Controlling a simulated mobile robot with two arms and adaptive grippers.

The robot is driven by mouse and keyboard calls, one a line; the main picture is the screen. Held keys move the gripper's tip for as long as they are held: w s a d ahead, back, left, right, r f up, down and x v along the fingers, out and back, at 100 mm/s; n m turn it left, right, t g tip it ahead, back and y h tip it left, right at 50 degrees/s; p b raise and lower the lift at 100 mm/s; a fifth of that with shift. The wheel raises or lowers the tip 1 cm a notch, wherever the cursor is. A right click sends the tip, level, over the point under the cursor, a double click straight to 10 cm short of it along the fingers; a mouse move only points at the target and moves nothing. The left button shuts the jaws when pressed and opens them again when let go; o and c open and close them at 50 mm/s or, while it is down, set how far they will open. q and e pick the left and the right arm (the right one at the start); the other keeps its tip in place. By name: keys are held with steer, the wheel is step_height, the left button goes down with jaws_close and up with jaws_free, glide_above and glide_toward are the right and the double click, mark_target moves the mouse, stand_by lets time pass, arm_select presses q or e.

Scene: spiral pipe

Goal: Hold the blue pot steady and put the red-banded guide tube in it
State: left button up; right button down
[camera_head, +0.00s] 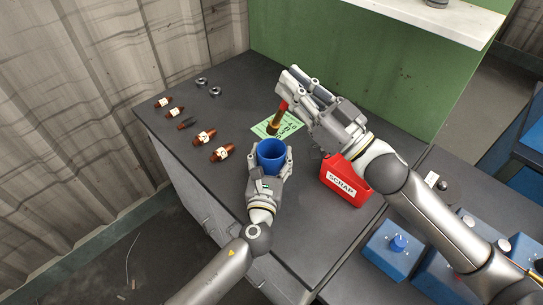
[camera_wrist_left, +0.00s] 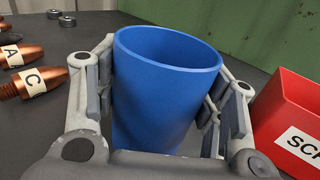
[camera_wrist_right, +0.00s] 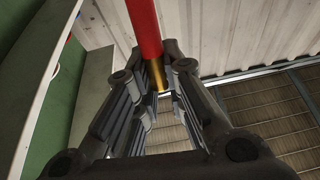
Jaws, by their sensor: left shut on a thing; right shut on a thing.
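The blue pot (camera_head: 271,155) stands upright on the dark bench, and its open rim shows large in the left wrist view (camera_wrist_left: 165,95). My left gripper (camera_head: 270,160) is shut on it, with a finger on each side. The guide tube (camera_head: 275,123) has a red band near its top and a brown-gold lower part. My right gripper (camera_head: 288,92) is shut on it near the red band. The tube hangs slightly tilted, above and beyond the pot, apart from it. The right wrist view shows the red part (camera_wrist_right: 146,30) and a gold part between the fingers.
A red SCRAP bin (camera_head: 346,181) stands right of the pot. A green printed sheet (camera_head: 264,127) lies behind the pot. Several labelled copper pieces (camera_head: 205,137) lie at the left, with two metal nuts (camera_head: 215,91) behind. Blue boxes (camera_head: 390,246) stand at lower right.

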step_height(320, 180, down, 9)
stand_by(1.1)
steer(key=c, duration=1.4)
jaws_free()
steer(key=v, duration=0.7)
steer(key=shift+s+d+f, duration=0.15)
steer(key=shift+d, duration=0.05)
